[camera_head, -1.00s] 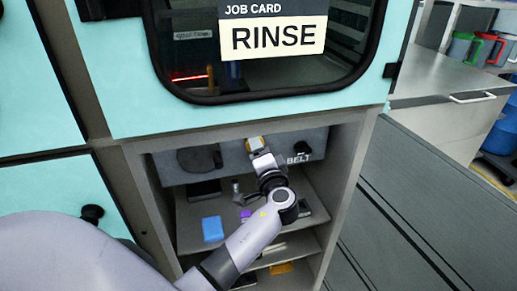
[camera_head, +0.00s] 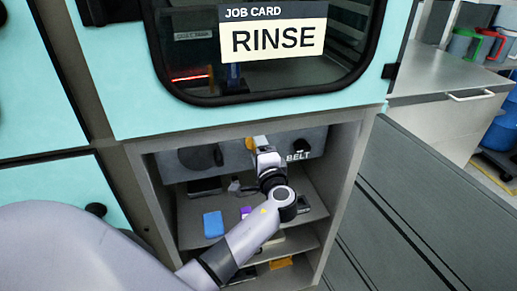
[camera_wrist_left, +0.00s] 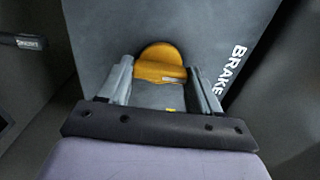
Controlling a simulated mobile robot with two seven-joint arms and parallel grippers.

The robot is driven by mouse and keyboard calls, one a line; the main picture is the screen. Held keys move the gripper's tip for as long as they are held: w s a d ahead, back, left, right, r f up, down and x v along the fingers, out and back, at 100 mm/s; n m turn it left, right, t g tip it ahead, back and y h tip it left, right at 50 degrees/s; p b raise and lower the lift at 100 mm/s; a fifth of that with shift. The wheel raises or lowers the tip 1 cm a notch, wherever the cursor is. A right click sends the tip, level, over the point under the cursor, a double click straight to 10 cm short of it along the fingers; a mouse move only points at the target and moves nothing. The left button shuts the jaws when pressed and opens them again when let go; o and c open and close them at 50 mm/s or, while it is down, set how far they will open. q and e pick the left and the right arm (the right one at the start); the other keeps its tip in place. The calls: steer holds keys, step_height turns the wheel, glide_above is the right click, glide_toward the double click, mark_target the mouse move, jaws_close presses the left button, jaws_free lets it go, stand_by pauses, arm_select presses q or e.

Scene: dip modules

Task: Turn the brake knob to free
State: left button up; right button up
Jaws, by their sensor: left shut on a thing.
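The yellow-orange brake knob (camera_head: 250,142) is on the grey panel at the top of the open cabinet bay. It also shows in the left wrist view (camera_wrist_left: 162,58) as a round disc with a raised grip ridge, beside the white BRAKE label (camera_wrist_left: 233,70). My left gripper (camera_wrist_left: 160,75) has one finger on each side of the knob and is shut on it. In the head view my left gripper (camera_head: 261,148) partly covers the knob. Any position marks around the knob are hidden or too small to read. My right gripper is not in view.
A dark knob (camera_head: 301,145) above the BELT label (camera_head: 299,156) sits just right of my gripper. Shelves below hold a blue block (camera_head: 213,224) and several small items. The bay's side walls stand close. A window with a RINSE card (camera_head: 277,38) is above.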

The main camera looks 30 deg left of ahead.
arm_select(q)
steer(key=o, duration=1.1)
steer(key=shift+c, duration=0.2)
steer(key=b+v, duration=0.1)
steer(key=v, duration=0.6)
